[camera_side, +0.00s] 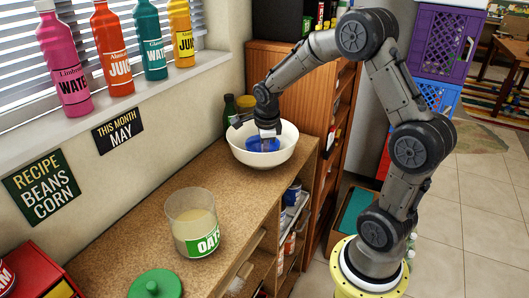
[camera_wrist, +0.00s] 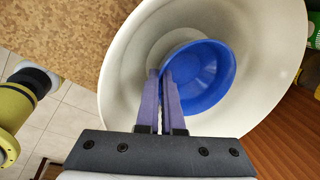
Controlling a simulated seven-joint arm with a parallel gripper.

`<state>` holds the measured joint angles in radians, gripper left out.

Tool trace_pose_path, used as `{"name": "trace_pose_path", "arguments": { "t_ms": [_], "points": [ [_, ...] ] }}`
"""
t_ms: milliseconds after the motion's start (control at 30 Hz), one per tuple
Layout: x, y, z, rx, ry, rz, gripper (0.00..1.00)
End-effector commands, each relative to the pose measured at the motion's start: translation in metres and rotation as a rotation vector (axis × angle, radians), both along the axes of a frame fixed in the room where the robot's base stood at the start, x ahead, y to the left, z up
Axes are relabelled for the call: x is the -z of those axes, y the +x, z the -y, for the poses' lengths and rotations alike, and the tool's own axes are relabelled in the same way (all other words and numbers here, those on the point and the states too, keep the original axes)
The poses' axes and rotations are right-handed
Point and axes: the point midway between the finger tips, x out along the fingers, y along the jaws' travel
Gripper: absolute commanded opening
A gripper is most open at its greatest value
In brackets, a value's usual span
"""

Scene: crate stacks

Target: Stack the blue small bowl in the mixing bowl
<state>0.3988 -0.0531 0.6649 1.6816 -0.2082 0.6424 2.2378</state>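The blue small bowl (camera_side: 262,144) is inside the white mixing bowl (camera_side: 285,155), which stands on the far end of the brown counter. In the wrist view the blue bowl (camera_wrist: 208,72) sits toward the middle of the mixing bowl (camera_wrist: 270,50), with its opening facing the camera. My gripper (camera_wrist: 161,72) has its two purple fingers close together at the blue bowl's left rim, one on each side, and looks shut on it. In the side view my gripper (camera_side: 267,134) reaches down into the mixing bowl. Whether the blue bowl touches the mixing bowl's bottom is hidden.
A clear oats container (camera_side: 195,228) and a green lid (camera_side: 155,284) are on the nearer counter (camera_side: 130,230). A wooden shelf unit (camera_side: 290,85) rises beyond the counter.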

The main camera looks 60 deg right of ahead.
Motion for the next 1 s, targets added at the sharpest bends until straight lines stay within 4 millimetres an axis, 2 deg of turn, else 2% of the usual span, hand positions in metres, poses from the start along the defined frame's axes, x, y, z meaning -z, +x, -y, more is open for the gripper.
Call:
{"name": "trace_pose_path", "arguments": {
  "t_ms": [467,600,667,867,1000],
  "points": [
    [0.0064,0.0003,0.0001,-0.001,-0.002,0.001,0.0],
    [0.0069,-0.0001,-0.0001,-0.001,0.0,0.0,0.26],
    [0.0069,-0.0001,-0.0001,-0.001,0.0,0.0,0.34],
    [0.0066,-0.0001,0.0,-0.001,0.0,0.0,0.34],
    [-0.0006,0.0003,0.0,0.0,-0.001,0.002,0.34]
  ]
}}
